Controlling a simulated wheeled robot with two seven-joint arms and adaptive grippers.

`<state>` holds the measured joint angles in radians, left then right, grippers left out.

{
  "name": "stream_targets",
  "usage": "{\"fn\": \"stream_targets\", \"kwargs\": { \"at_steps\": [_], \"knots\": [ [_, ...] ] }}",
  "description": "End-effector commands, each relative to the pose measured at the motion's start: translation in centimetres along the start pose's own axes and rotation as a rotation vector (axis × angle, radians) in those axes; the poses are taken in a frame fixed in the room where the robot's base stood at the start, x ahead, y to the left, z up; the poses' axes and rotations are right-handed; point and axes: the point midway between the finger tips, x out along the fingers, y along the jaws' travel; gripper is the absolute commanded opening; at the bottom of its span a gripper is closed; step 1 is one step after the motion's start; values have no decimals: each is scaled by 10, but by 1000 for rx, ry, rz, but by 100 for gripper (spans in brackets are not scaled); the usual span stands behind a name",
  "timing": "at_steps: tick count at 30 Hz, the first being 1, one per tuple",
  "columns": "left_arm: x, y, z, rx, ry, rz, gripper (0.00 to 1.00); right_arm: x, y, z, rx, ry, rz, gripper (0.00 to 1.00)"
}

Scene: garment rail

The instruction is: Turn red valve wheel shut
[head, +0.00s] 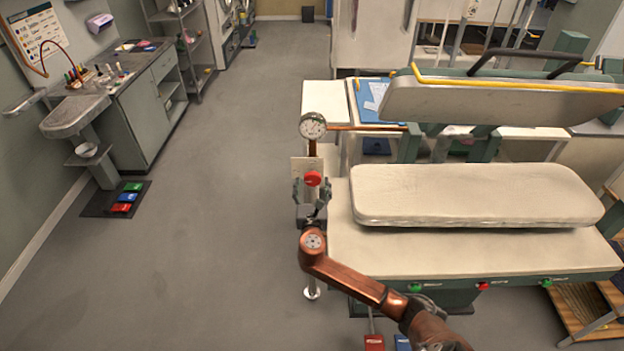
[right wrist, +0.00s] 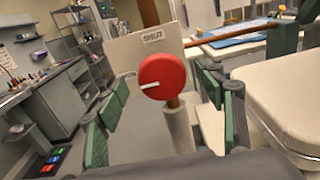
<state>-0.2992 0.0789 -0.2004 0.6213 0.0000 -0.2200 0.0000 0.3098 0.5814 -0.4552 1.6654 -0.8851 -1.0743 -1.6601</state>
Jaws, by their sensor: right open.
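The red valve wheel (head: 313,178) is on a thin upright pipe beside the press table, in front of a pale plate (head: 299,166). In the right wrist view the wheel (right wrist: 165,72) is a round red disc with a white mark pointing left. The plate there (right wrist: 122,56) reads "SHUT" at the top; a label at its left is partly hidden. My right gripper (head: 312,189) is open, its fingers on either side of the wheel in the head view. In the right wrist view the green-padded fingers stand wide apart and the wheel shows beyond them, apparently untouched. My left gripper is out of view.
A pressure gauge (head: 312,126) sits above the wheel, with a copper pipe (head: 365,128) running right. The padded press board (head: 475,195) and table are close on the right. The floor (head: 215,200) to the left is clear up to the counter (head: 132,95).

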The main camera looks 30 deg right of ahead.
Motion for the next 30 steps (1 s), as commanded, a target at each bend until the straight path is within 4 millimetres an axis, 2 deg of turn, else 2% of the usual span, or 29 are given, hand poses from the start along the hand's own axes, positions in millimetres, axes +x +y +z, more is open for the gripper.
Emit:
{"fn": "stream_targets", "kwargs": {
  "at_steps": [1, 6, 17, 30],
  "knots": [
    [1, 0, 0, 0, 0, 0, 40, 8, 0, 1, 0, -2, -2, 63],
    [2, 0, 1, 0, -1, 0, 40, 27, -1, 0, 1, 0, -2, 63],
    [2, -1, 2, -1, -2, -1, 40, 32, -1, 0, 3, 2, -1, 63],
    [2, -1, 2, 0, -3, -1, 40, 32, -1, 0, 3, 2, 0, 33]
  ]
}}
